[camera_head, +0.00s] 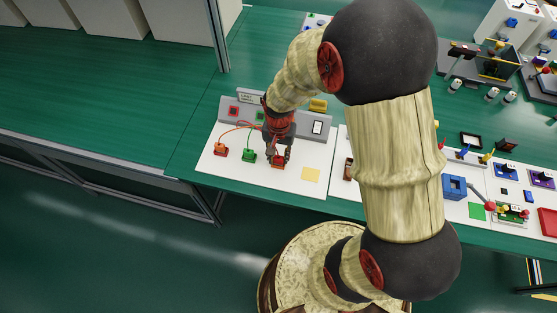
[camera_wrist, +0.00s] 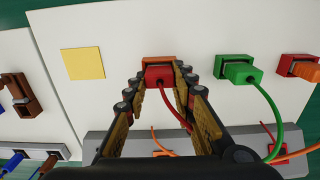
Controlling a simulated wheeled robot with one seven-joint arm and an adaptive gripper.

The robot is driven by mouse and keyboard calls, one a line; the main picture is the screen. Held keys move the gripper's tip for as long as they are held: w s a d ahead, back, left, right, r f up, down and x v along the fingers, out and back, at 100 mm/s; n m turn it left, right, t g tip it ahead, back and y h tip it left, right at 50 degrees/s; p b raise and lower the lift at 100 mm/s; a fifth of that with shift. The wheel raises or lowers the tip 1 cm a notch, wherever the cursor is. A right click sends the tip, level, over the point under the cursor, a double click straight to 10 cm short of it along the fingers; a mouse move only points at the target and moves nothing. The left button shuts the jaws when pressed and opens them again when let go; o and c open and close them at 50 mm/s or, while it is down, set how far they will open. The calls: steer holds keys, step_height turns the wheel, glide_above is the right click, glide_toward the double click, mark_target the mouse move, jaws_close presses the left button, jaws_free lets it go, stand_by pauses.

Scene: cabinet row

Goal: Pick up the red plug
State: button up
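The red plug (camera_wrist: 159,76) sits in an orange-red holder (camera_wrist: 159,61) on the white board, with a red cable running from it. In the wrist view it lies between the tips of my gripper (camera_wrist: 161,80). The two fingers stand apart, one on each side of the plug, very near its sides. I see no clear contact. In the head view my gripper (camera_head: 279,158) points down over the red holder (camera_head: 278,164), and its fingers mostly hide the plug there.
A green plug (camera_head: 248,155) and an orange plug (camera_head: 220,149) stand left of my gripper in the head view, with cables to a grey panel (camera_head: 239,113). A yellow square (camera_head: 311,174) lies to the right. Other boards with parts fill the right of the green table.

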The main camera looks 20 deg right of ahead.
mark_target(279, 157)
steer(key=c, duration=0.4)
steer(key=shift+r, duration=0.1)
steer(key=shift+r, duration=0.25)
steer(key=r+p, duration=0.1)
steer(key=r, duration=0.2)
steer(key=shift+s+r+p, duration=0.2)
steer(key=shift+p, duration=0.1)
steer(key=s+r+p, duration=0.5)
steer(key=s+r, duration=0.4)
steer(key=s, duration=0.4)
steer(key=shift+s+a+r, duration=0.15)
steer(key=shift+s+a, duration=0.05)
steer(key=shift+s, duration=0.1)
